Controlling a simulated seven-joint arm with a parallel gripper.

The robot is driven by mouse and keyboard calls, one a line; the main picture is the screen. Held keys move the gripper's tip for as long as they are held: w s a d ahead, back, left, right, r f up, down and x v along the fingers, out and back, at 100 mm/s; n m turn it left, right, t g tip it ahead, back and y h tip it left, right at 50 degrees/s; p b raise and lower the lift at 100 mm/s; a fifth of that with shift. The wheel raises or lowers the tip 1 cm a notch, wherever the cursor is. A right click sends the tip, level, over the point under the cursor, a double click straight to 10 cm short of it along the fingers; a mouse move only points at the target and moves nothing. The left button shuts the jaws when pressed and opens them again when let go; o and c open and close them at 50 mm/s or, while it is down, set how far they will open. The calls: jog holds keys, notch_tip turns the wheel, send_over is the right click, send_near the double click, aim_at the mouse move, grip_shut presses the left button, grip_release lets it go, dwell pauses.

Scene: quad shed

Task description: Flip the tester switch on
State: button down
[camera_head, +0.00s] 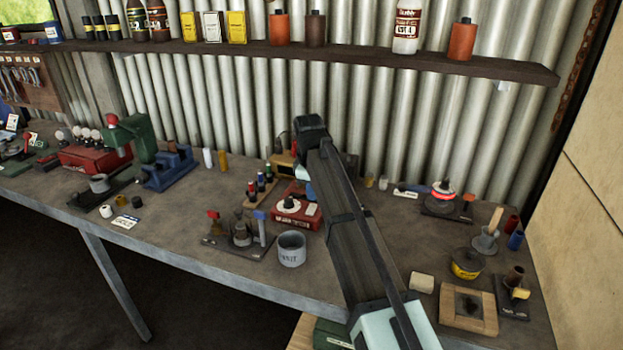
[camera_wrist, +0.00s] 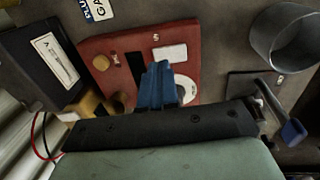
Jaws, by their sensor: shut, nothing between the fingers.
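A red box (camera_head: 312,222) with a white dial stands on the bench, partly hidden by my arm in the head view. In the wrist view the red box (camera_wrist: 108,42) shows its top with a black slot-like part (camera_wrist: 136,68), a brass knob (camera_wrist: 118,72), white labels and part of a white dial (camera_wrist: 187,90). I cannot tell which part is the switch. My gripper (camera_wrist: 160,70) has its blue fingers shut and empty, in front of the red top and overlapping the dial's edge. Contact cannot be told. In the head view my arm hides the fingers.
A grey metal cup (camera_head: 291,249) and a small stand with a blue-tipped lever (camera_head: 261,228) are close by; the lever (camera_wrist: 290,130) is right of my gripper in the wrist view.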

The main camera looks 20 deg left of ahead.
aim_at(313, 206)
jog(key=shift+w+f, duration=0.2)
jog(key=shift+f, duration=1.15)
jog(key=shift+w+f, duration=0.1)
jog(key=shift+f, duration=0.1)
jog(key=shift+s+r, duration=0.15)
jog(key=shift+s, duration=0.7)
notch_tip(313, 206, up, 14)
jog(key=s, duration=0.2)
